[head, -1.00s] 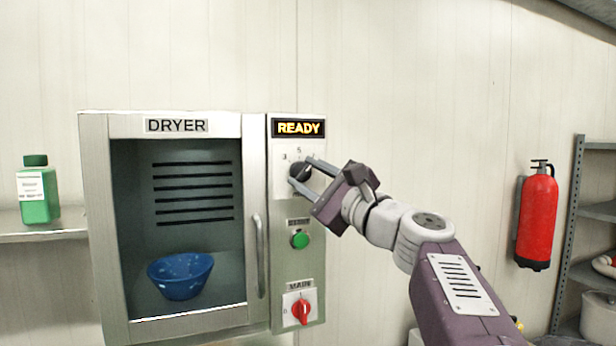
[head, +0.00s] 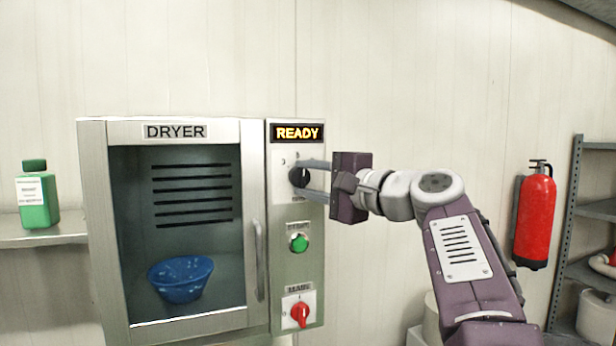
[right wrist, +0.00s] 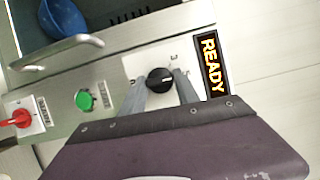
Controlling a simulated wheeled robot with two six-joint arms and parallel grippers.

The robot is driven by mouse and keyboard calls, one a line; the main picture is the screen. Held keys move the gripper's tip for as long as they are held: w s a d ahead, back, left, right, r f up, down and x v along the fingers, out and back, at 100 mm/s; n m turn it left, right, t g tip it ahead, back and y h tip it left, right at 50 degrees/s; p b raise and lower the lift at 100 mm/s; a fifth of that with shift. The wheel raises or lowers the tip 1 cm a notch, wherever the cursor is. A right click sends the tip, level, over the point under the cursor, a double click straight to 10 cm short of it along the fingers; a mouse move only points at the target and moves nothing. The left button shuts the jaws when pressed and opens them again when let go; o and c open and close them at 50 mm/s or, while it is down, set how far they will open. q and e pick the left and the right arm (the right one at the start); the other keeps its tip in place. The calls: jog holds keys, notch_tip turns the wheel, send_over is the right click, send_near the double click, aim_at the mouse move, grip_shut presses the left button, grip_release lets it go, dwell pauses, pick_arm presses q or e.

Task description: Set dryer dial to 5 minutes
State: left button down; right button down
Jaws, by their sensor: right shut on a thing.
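The dryer (head: 175,130) is a steel cabinet with a control panel on its right side. Its dark round dial (head: 299,177) sits on a white plate below a display reading READY (head: 297,133). My right gripper (head: 303,178) comes from the right, and its two fingers are shut on the dial, one above and one below. The right wrist view shows the black dial (right wrist: 159,80) between the fingertips. A 3 and a 5 show on the scale; the fingers cover part of it, and I cannot tell the pointer's exact setting. My left gripper is not in view.
Below the dial are a green button (head: 299,243) and a red main switch (head: 300,314). The dryer's vertical handle (head: 259,260) stands left of the panel. A blue bowl (head: 181,279) is inside. A green bottle (head: 37,195) and a red extinguisher (head: 536,216) are to the sides.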

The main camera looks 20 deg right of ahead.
dwell(0.4)
jog(key=c, duration=0.9)
grip_release()
jog(key=b+v, duration=0.3)
jog(key=v, duration=0.6)
jog(key=shift+r, duration=0.1)
